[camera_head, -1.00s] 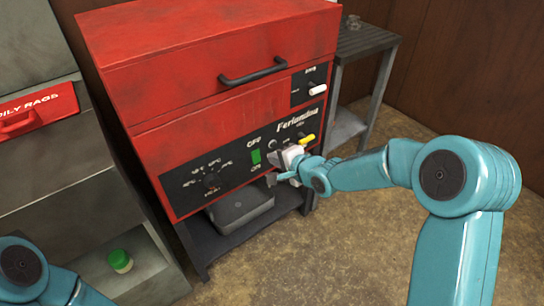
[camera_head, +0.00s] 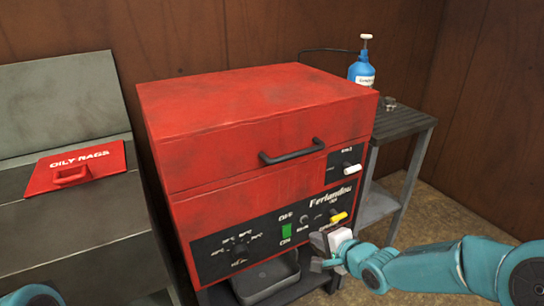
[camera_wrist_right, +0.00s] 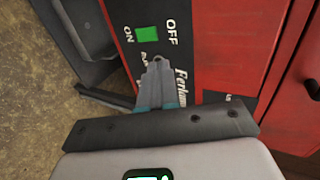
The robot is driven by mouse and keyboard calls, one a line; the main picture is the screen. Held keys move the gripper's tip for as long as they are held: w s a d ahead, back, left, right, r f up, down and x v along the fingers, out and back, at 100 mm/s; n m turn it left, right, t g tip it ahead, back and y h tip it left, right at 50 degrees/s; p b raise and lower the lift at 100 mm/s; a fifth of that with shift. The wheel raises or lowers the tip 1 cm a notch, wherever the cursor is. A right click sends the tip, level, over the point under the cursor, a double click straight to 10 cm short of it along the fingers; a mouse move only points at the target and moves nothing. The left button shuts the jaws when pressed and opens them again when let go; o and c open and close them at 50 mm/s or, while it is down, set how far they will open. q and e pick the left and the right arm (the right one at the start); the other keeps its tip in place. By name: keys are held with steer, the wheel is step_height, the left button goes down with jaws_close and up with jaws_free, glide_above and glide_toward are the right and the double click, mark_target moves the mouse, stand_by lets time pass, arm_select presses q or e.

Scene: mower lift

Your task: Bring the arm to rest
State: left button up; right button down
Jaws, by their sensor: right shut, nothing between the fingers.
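My right gripper (camera_head: 318,256) is at the lower right front of the red machine (camera_head: 250,115), just below the control panel's yellow knob (camera_head: 338,218). Its fingers are shut and empty. In the right wrist view the closed fingertips (camera_wrist_right: 158,72) point at the panel near the lettering; I cannot tell whether they touch it. The green switch (camera_head: 286,231) between OFF and ON shows in both views, in the wrist view (camera_wrist_right: 147,34) beyond the fingertips. My left gripper is out of view; only a piece of that arm shows at lower left.
A grey bin with a red OILY RAGS flap (camera_head: 75,168) stands left of the machine. A grey side table (camera_head: 400,122) with a blue pump bottle (camera_head: 362,70) stands at right. A grey tray (camera_head: 266,280) sits under the machine. Wooden walls close off the back.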

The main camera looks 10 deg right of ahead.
steer(key=s+a+f+g, duration=0.3)
steer(key=s+f, duration=0.2)
steer(key=f, duration=0.4)
steer(key=s+a+f+g, duration=0.25)
steer(key=s+f, duration=0.25)
steer(key=f, duration=0.5)
steer(key=s+a+f+n+g, duration=0.1)
steer(key=s+f+n+g, duration=0.25)
steer(key=s, duration=0.55)
steer(key=s+a+f+n+g, duration=0.2)
steer(key=s+f+n, duration=0.3)
steer(key=s, duration=0.5)
step_height(320, 180, up, 20)
steer(key=n+p, duration=0.3)
steer(key=p, duration=1.7)
steer(key=shift+d+f, duration=0.2)
steer(key=shift+d, duration=0.05)
steer(key=shift+n, duration=0.25)
